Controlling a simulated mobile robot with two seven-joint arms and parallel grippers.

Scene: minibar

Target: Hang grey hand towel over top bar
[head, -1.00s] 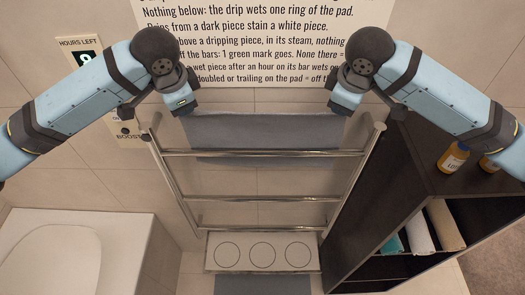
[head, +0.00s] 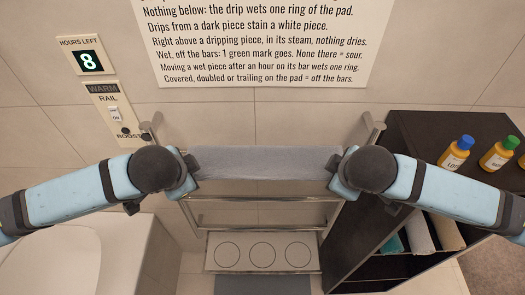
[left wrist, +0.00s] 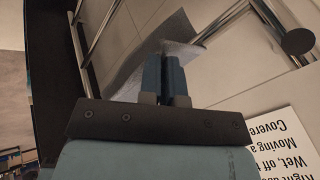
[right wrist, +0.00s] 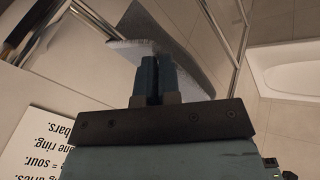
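The grey hand towel (head: 265,163) is stretched level between my two grippers in the head view. My left gripper (head: 191,176) is shut on its left end and my right gripper (head: 335,174) on its right end. The towel also shows at the fingertips in the left wrist view (left wrist: 193,55) and the right wrist view (right wrist: 126,50). The chrome towel rail (head: 260,199) stands against the tiled wall. The towel and grippers cover its upper part, so I cannot tell whether the towel touches the top bar. Lower bars show bare below it.
A white pad with three rings (head: 262,252) lies below the rail, with a grey mat (head: 262,285) before it. A dark shelf unit (head: 410,135) with bottles and rolled towels stands close on the right. A white tub (head: 60,260) is at left. A sign (head: 265,40) hangs above.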

